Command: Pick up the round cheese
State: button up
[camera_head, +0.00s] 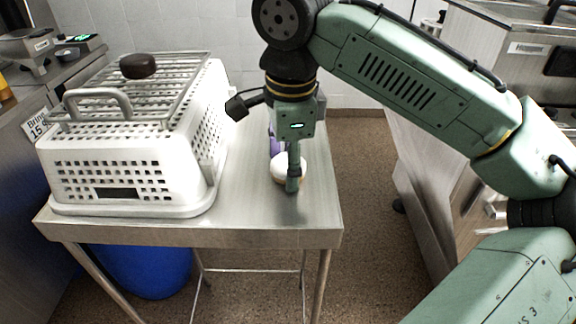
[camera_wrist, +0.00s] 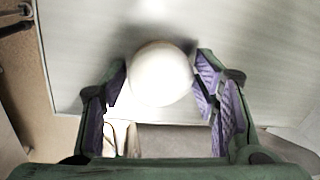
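The round cheese (camera_head: 281,168) is a pale, rounded disc on the metal table, near its right edge. In the wrist view it is a plain white round shape (camera_wrist: 161,74) between the two fingers. My gripper (camera_head: 291,172) points straight down over it, with one green finger in front of the cheese and hiding part of it. In the wrist view my gripper (camera_wrist: 160,82) has its purple-padded fingers apart, one on each side of the cheese and very close to it. I see no clear grip on it.
A metal rack (camera_head: 180,75) and a dark round item (camera_head: 138,66) lie on top. Another metal counter (camera_head: 440,165) stands right, beyond a floor gap.

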jog(key=c, duration=0.9)
jog(key=shift+r, duration=0.15)
